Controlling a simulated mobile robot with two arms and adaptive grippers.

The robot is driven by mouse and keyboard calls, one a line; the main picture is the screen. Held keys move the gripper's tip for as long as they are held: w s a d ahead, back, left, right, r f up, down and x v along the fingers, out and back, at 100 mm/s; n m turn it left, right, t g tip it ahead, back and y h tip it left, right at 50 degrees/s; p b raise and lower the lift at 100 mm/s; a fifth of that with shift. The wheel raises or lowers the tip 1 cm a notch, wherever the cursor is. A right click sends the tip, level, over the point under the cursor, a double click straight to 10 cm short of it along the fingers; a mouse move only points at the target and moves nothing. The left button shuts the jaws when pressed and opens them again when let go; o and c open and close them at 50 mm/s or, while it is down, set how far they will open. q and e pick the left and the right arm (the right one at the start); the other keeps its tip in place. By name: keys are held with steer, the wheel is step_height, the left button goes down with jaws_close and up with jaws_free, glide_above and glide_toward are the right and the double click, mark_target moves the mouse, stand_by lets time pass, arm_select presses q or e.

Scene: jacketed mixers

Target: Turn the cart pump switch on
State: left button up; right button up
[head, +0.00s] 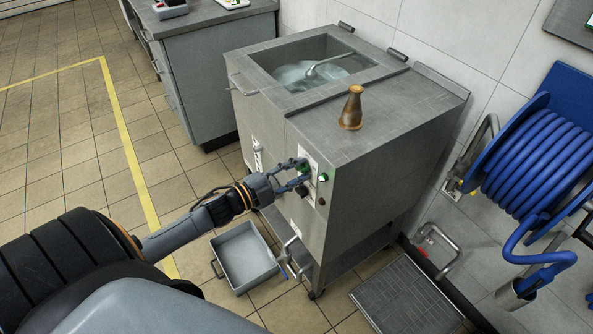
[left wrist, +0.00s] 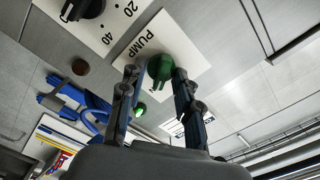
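The grey jacketed mixer cart (head: 345,190) has a front panel with a green knob, the pump switch (head: 305,167), which shows close up under the word PUMP in the left wrist view (left wrist: 165,66). My left gripper (head: 303,177) is at this panel. In the left wrist view its two fingers (left wrist: 160,78) stand open on either side of the green knob. The fingers are very close to it; contact is not clear. A green lamp (head: 323,177) sits right of the switch, and appears below it in the left wrist view (left wrist: 139,109). My right gripper is not seen.
A black dial (left wrist: 85,8) with numbers is beside the switch plate. An open basin of liquid (head: 315,72) and a brown cone-shaped vessel (head: 352,108) are on top of the cart. A grey tray (head: 243,257), a floor grate (head: 405,298) and a blue hose reel (head: 525,160) are nearby.

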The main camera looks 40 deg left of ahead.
arm_select(q)
steer(key=v, duration=1.2)
stand_by(0.5)
steer(key=s+a+f+n+g+y, duration=0.25)
steer(key=s+f+n+y, duration=0.2)
steer(key=f, duration=1.05)
steer(key=s+a+f+n+g+y, duration=0.1)
steer(key=s+f+n+g+y, duration=0.35)
steer(key=f, duration=1.05)
steer(key=s+d+f+n+g+h, duration=0.1)
steer(key=s+d+f+g, duration=0.3)
steer(key=s+d+f, duration=0.4)
steer(key=s+d+f+n+g+h, duration=0.1)
steer(key=s+d+f+n+g, duration=0.3)
steer(key=s+d+f, duration=0.5)
steer(key=s+f, duration=0.1)
steer(key=s, duration=0.5)
steer(key=shift+f+g, duration=0.25)
steer(key=shift+g, duration=0.05)
